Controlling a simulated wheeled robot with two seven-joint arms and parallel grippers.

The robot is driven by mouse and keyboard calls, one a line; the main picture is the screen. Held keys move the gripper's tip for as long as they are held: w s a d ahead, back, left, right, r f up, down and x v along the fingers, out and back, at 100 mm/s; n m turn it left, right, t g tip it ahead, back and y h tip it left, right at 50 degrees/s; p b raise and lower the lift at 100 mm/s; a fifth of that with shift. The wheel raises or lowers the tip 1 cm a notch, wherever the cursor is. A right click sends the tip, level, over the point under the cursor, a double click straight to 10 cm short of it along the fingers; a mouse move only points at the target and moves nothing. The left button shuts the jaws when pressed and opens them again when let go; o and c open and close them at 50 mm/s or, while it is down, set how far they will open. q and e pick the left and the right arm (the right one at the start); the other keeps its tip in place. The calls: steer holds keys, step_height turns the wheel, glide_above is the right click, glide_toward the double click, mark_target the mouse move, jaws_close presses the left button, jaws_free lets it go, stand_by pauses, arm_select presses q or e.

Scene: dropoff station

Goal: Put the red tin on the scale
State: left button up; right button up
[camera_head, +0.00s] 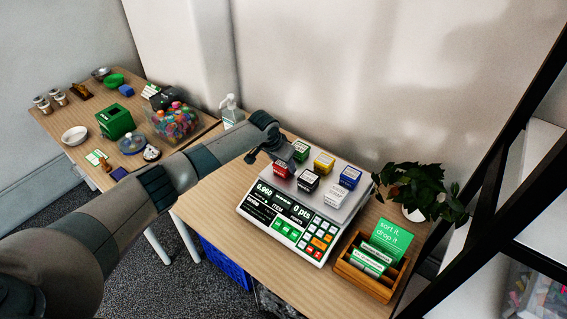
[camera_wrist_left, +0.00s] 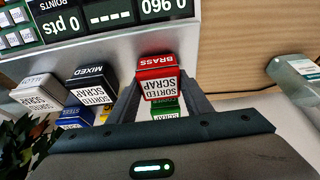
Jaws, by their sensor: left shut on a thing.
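The red tin (camera_head: 281,169), labelled "BRASS" and "SORTED SCRAP", is at the left end of the scale's metal plate. My left gripper (camera_head: 273,157) is shut on it. In the wrist view the red tin (camera_wrist_left: 158,78) sits between the two fingers of my left gripper (camera_wrist_left: 157,92). I cannot tell whether its base touches the plate. The scale (camera_head: 268,218) stands on the table, with a lit display reading about 0.960 and 0 pts. My right gripper is in neither view.
The plate also carries a green tin (camera_head: 301,149), a yellow tin (camera_head: 323,163), a blue tin (camera_head: 350,177), a black tin (camera_head: 308,181) and a white tin (camera_head: 335,195). A plant (camera_head: 420,190) and a wooden card holder (camera_head: 357,278) stand right. A sanitizer bottle (camera_head: 231,113) stands behind.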

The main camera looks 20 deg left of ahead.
arm_select(q)
steer(key=shift+f, duration=0.1)
steer(key=o, duration=1.1)
steer(key=shift+r, duration=0.25)
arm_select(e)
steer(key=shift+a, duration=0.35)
arm_select(q)
steer(key=b+v, duration=0.2)
steer(key=v, duration=0.9)
steer(key=shift+s+r+b, duration=0.1)
steer(key=shift+r+b, duration=0.2)
steer(key=shift+r, duration=0.1)
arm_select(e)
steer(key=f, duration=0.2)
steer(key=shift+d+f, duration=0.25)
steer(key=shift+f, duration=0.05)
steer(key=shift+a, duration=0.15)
